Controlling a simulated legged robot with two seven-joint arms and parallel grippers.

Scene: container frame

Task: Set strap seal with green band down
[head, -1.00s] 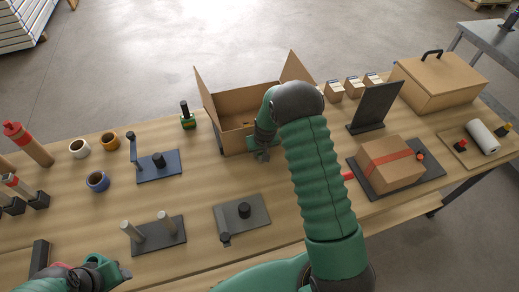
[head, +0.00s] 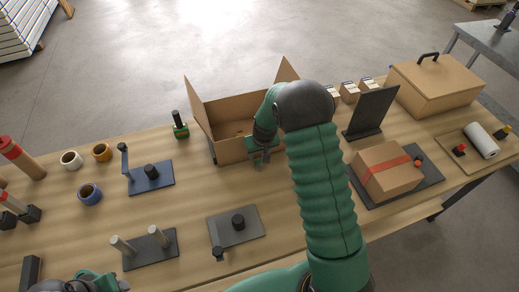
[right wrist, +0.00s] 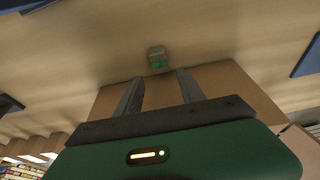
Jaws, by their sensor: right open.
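A small grey and green piece (right wrist: 157,60), which looks like the strap seal with green band, lies on the wooden table in the right wrist view. It sits just past the fingertips, apart from both. My right gripper (right wrist: 158,78) is open, its two fingers spread with nothing between them. In the head view my right gripper (head: 261,157) is low at the front of the open cardboard box (head: 228,152); I cannot make out the seal there. My left gripper (head: 98,284) is at the bottom left edge, partly cut off, its jaws unclear.
A black-handled, green-based piece (head: 180,125) stands left of the box. A blue plate (head: 150,182) and a grey plate (head: 240,232) lie nearer. A taped carton (head: 388,172) rests on a dark mat (head: 430,182) to the right. Bare table lies between the plates.

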